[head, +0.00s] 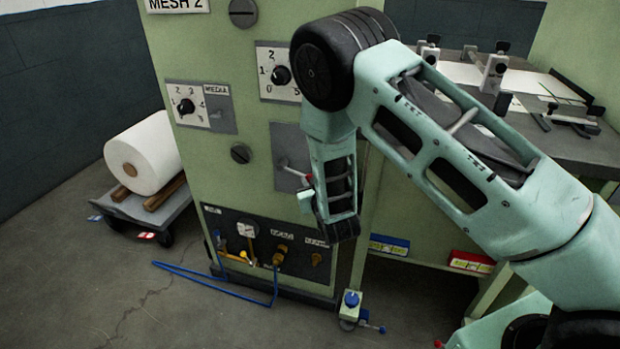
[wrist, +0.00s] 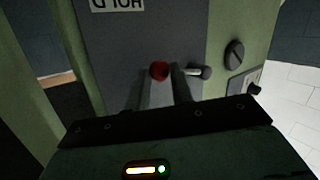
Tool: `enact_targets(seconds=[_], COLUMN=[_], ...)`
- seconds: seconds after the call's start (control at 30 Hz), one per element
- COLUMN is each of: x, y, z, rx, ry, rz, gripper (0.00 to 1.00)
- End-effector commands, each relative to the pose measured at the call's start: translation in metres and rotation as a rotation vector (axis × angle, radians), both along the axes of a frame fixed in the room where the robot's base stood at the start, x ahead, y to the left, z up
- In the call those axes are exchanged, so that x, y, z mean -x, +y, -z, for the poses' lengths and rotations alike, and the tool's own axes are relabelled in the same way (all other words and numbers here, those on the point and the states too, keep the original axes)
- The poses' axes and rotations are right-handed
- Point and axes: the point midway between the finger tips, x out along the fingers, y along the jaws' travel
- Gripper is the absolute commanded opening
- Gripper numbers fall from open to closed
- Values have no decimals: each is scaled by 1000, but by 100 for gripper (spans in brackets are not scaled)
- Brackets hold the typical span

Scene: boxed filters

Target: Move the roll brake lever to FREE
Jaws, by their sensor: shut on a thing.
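The roll brake lever (head: 296,171) is a metal arm with a red knob on a grey plate of the green machine cabinet. In the wrist view the red knob (wrist: 159,70) shows between the two fingers of my gripper (wrist: 162,82). The metal end of the lever's pivot (wrist: 202,72) shows just right of the fingers. My gripper (head: 311,180) is at the knob and shut on it. An upside-down HOLD label (wrist: 117,4) is at the top of the plate in the wrist view. No FREE label is visible. My arm hides part of the plate in the head view.
Dials (head: 186,106) sit above and left of the lever plate. A gauge panel (head: 264,245) with valves and a blue hose (head: 210,283) is below. A white roll (head: 143,155) rests on a cart at left. A worktable (head: 560,145) stands at right.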

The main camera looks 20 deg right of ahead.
Motion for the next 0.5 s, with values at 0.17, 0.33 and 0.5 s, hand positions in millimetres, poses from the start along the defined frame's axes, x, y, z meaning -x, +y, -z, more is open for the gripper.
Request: enact_targets(seconds=[0.17,0.33,0.5], x=[-2,-4,-6], y=[-1,1,5], z=[-29,-45,-59], rx=[134,265,393], ry=[88,181,273], rz=[1,1,0], gripper=[0,0,0])
